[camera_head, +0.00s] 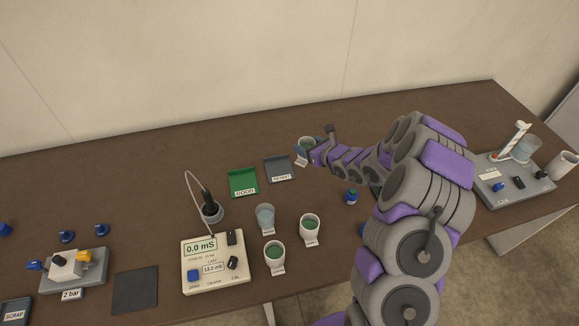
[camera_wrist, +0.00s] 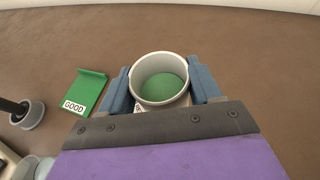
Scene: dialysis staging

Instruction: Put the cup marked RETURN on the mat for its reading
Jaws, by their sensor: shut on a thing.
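My gripper (camera_head: 316,153) is at the back of the table, shut on a white cup (camera_head: 303,146) with green contents and a label too small to read. In the wrist view a blue-grey finger of my gripper (camera_wrist: 162,88) lies on each side of the cup (camera_wrist: 140,92), which looks upright; its label is mostly hidden. Whether its base touches the table I cannot tell. The green GOOD mat (camera_head: 236,179) lies left of the cup and also shows in the wrist view (camera_wrist: 87,90). A grey mat (camera_head: 279,163) with an unclear label lies between them. Both look empty.
Two white cups with green contents (camera_head: 274,262) (camera_head: 309,236) and a clear beaker (camera_head: 265,223) stand near the meter (camera_head: 197,280), which reads 0.0 mS. A probe stands in its holder (camera_head: 210,219). A dark plain mat (camera_head: 135,290) lies at front left.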

